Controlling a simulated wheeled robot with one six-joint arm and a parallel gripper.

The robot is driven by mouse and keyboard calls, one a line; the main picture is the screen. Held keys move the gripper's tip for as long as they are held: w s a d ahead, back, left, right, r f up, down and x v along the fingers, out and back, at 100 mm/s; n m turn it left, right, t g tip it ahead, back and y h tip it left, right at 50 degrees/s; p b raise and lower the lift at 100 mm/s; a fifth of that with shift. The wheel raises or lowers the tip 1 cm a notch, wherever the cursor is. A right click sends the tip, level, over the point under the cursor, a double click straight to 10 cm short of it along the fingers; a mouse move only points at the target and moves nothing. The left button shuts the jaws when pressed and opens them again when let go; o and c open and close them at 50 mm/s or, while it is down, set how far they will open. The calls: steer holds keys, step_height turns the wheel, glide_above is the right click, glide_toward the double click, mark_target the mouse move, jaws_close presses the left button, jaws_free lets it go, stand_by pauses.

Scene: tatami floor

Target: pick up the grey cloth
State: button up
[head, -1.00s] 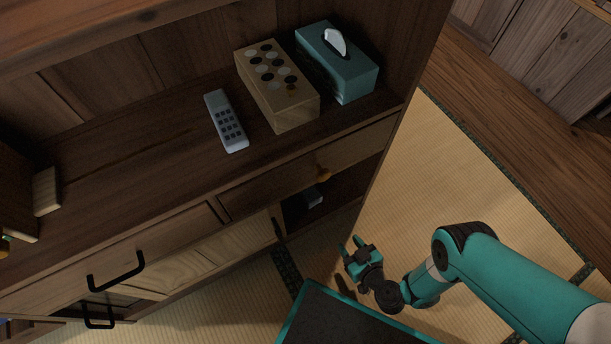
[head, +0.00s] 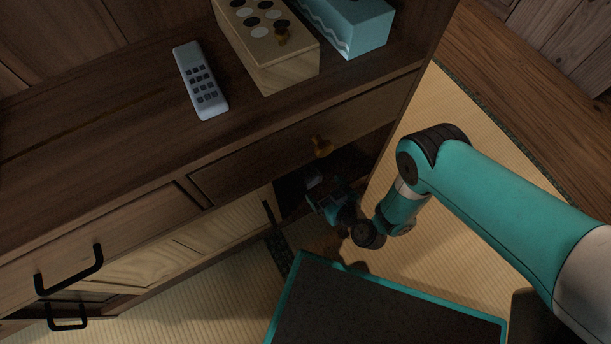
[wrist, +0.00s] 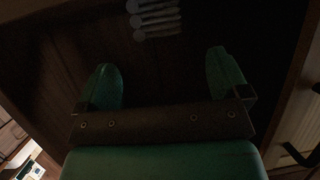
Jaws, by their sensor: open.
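A small grey thing (head: 314,178), likely the grey cloth, lies in the dark open compartment under the cabinet's drawer in the head view. In the wrist view a dim grey banded shape (wrist: 154,18) shows at the top, ahead of the fingers, a little left of the middle between them. Its full outline is lost in shadow. My gripper (head: 324,194) is at the mouth of this compartment in the head view, close to the grey thing. In the wrist view my gripper (wrist: 164,76) has its two teal fingers wide apart with nothing between them.
The drawer (head: 300,147) with an orange knob is just above the compartment. A cabinet side panel (head: 398,130) stands right of my gripper. On the top are a remote (head: 200,80), a wooden box (head: 285,68) and a teal tissue box (head: 350,25).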

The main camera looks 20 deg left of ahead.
mark_target(314, 181)
steer(key=b+x, duration=0.1)
steer(key=b, duration=0.1)
steer(key=b+x, duration=0.2)
steer(key=shift+s+f, duration=0.1)
steer(key=shift+f, duration=0.15)
steer(key=shift+w+a+b, duration=0.35)
steer(key=shift+a+b, duration=0.1)
steer(key=shift+b, duration=0.6)
steer(key=b+x, duration=0.2)
steer(key=b, duration=0.2)
steer(key=shift+a+f+b, duration=0.1)
steer(key=shift+f+b, duration=0.05)
steer(key=shift+b, duration=0.15)
steer(key=shift+w+a+f+b, duration=0.1)
steer(key=shift+w+a+b, duration=0.45)
steer(key=shift+b, duration=0.5)
steer(key=shift+w+a+b, duration=0.3)
steer(key=shift+w+a, duration=0.1)
steer(key=shift+a, duration=0.2)
steer(key=c, duration=1)
